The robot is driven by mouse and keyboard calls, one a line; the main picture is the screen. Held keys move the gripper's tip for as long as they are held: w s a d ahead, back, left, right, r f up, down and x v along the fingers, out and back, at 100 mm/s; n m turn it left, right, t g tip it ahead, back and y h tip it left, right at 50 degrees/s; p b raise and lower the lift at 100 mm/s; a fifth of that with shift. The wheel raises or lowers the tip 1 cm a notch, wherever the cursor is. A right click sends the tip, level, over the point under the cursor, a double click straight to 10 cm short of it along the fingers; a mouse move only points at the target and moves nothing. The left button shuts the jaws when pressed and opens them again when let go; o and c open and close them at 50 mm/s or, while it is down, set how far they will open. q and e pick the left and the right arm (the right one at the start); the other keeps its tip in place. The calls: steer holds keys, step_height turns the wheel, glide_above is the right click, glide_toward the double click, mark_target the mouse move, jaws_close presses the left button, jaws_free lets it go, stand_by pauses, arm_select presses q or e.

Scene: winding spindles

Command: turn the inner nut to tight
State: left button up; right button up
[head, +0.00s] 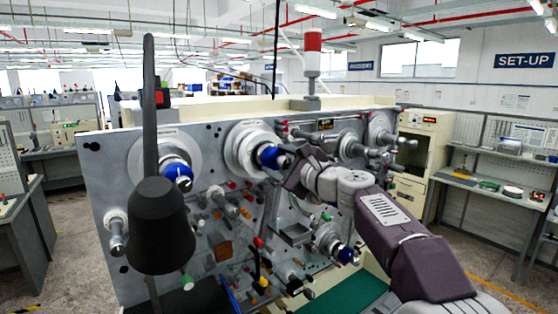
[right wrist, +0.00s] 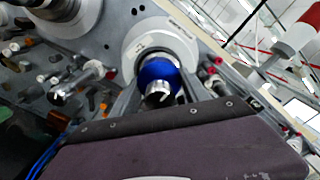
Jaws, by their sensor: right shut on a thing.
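A blue nut (head: 268,155) sits on the upper middle spindle of the grey machine panel, in front of a round pale flange (head: 240,145). My right gripper (head: 284,158) reaches it from the right and is shut on it. In the right wrist view the blue nut (right wrist: 158,72) lies between the two fingers of the gripper (right wrist: 160,82), with a shiny metal spindle end (right wrist: 160,95) in its middle. Another blue nut (head: 177,172) is on the upper left spindle, and a third (head: 346,255) is at the lower right. My left gripper is not in view.
A black cone-shaped object (head: 161,225) on a dark rod stands in front of the panel at left. Several rollers and coloured knobs stick out below the nut. A red and white signal light (head: 312,55) rises above the machine. Open floor lies to the right.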

steer(key=shift+r, duration=0.25)
stand_by(0.3)
steer(key=o, duration=1.3)
steer(key=shift+o, duration=0.3)
steer(key=shift+w+a+f, duration=0.1)
steer(key=shift+a+f, duration=0.1)
steer(key=b+v, duration=0.2)
steer(key=v, duration=0.1)
steer(key=shift+d+f, duration=0.1)
steer(key=shift+f, duration=0.2)
steer(key=v, duration=0.2)
steer(key=b+v, duration=0.1)
steer(key=v, duration=0.1)
steer(key=b+v, duration=0.1)
steer(key=v, duration=0.1)
steer(key=shift+r, duration=0.35)
steer(key=shift+f, duration=0.15)
